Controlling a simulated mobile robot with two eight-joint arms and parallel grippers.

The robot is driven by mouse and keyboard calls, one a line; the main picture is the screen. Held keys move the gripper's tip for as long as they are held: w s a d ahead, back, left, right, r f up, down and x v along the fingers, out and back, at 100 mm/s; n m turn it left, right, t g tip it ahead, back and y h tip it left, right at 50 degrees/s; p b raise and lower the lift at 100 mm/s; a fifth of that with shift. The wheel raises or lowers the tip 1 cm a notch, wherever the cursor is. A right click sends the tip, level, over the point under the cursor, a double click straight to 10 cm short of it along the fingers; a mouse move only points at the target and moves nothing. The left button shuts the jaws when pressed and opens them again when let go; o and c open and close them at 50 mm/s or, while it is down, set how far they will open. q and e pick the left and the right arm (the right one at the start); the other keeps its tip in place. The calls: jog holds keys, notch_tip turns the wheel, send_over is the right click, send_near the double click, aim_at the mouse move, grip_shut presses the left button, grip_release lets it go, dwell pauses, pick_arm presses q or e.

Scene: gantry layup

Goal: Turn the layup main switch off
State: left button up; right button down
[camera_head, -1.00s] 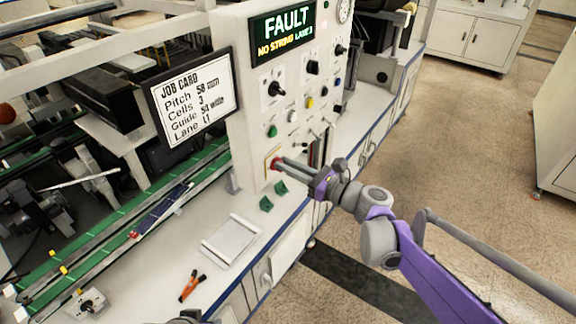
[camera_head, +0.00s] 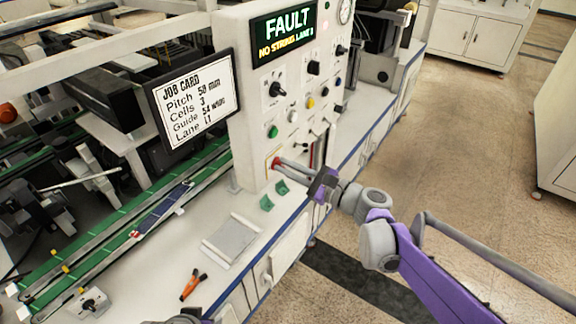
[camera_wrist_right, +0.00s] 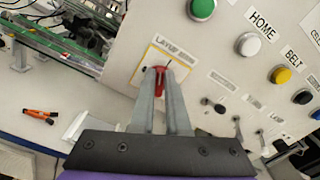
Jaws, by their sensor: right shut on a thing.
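The layup main switch (camera_head: 276,162) is a red handle on a yellow-edged plate, low on the white control panel (camera_head: 246,100). In the right wrist view the red handle (camera_wrist_right: 160,70) sits between my fingertips, under a label reading "LAYUP MAIN", partly cut by my fingers. My right gripper (camera_head: 281,163) is shut on this handle, reaching it from the right. The fingers hide much of the handle, so I cannot tell its exact position. The panel display (camera_head: 284,34) is lit and reads "FAULT" and "NO STRING LANE", with a blurred number. My left gripper is not recognisable in these views.
Above the switch are green (camera_wrist_right: 202,8), white (camera_wrist_right: 248,44) and yellow (camera_wrist_right: 281,75) buttons and black knobs. A job card (camera_head: 194,100) hangs left of the panel. Green blocks (camera_head: 267,202), a tray (camera_head: 231,240) and an orange-handled tool (camera_head: 193,285) lie on the bench.

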jog(key=n, duration=0.4)
jog(key=n+p, duration=0.1)
jog(key=n, duration=0.3)
jog(key=f+n, duration=0.1)
jog(key=n, duration=0.3)
jog(key=shift+s+a+n, duration=0.2)
jog(key=shift+s+n, duration=0.05)
jog(key=shift+n, duration=0.15)
dwell(0.3)
jog(key=c, duration=0.9)
grip_release()
jog(key=v, duration=1.1)
